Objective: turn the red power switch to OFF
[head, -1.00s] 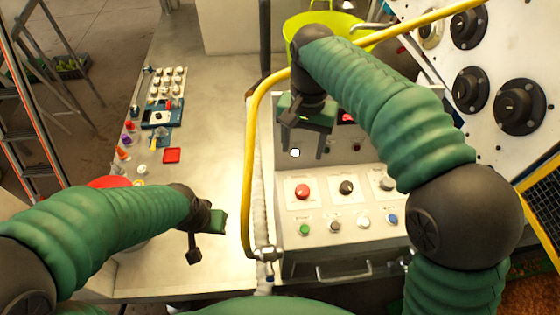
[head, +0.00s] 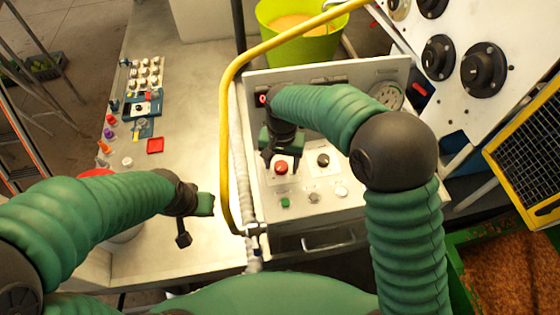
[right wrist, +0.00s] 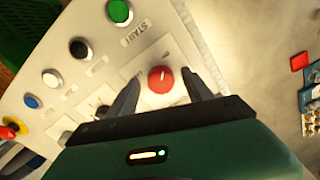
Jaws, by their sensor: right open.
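The red power switch (head: 281,167) is a round red knob on a white plate at the left of the sloped control panel (head: 262,202). In the right wrist view the red knob (right wrist: 161,79) shows a short pale mark on its face. My right gripper (head: 281,156) is open above it. In the right wrist view its two fingers stand one on each side of the knob, with gaps visible; I cannot tell how far above the panel they are. My left gripper (head: 194,224) hangs over the bench at left, away from the panel; its finger opening is unclear.
A black knob (head: 323,160) sits right of the red one. A green button (head: 285,202) and other buttons lie below. A yellow rail (head: 228,130) curves along the panel's left side. A yellow-green bucket (head: 310,42) stands behind. Small parts lie on the bench (head: 190,110).

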